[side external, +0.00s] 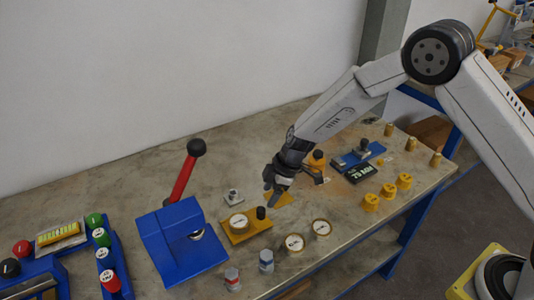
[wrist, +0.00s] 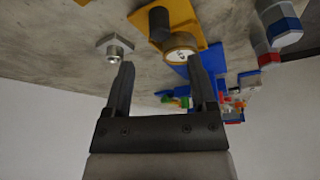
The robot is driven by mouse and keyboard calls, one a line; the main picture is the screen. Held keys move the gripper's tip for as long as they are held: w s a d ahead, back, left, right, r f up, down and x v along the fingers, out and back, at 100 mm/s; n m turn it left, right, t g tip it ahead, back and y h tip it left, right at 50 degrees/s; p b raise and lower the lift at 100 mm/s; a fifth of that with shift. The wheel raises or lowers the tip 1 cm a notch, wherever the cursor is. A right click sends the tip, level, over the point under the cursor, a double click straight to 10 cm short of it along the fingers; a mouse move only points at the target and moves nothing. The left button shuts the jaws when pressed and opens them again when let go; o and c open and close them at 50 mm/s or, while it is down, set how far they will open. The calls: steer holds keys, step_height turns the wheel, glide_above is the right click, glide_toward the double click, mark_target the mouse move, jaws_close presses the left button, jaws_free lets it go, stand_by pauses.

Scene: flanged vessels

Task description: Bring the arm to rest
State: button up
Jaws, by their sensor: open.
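My gripper (side external: 277,183) hangs above the middle of the workbench, with nothing held. In the wrist view my gripper (wrist: 162,85) shows two dark fingers spread apart with an empty gap between them. The yellow plate (side external: 240,229) with a white-faced round gauge (side external: 239,223) and a dark knob (side external: 261,212) lies to the lower left of the fingers in the side view. A small metal fitting on a grey base (side external: 233,196) sits left of the gripper. It also shows near the left fingertip in the wrist view (wrist: 114,50).
A blue press with a red lever (side external: 182,240) stands left on the workbench (side external: 130,185). A blue rack with coloured knobs (side external: 115,262) is far left.

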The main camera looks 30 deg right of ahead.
steer(key=shift+d+r, duration=0.1)
steer(key=shift+r, duration=0.15)
steer(key=s+d+r+m+h, duration=0.2)
steer(key=s+d+r+m, duration=0.3)
steer(key=s+d, duration=0.3)
steer(key=s+d+r+m+h, duration=0.2)
steer(key=s+d+r+m, duration=0.4)
steer(key=s, duration=0.8)
steer(key=d+m, duration=0.1)
steer(key=m, duration=0.1)
steer(key=shift+d+r+m+t, duration=0.2)
steer(key=shift+d+m+t, duration=0.1)
steer(key=shift+d+t, duration=0.1)
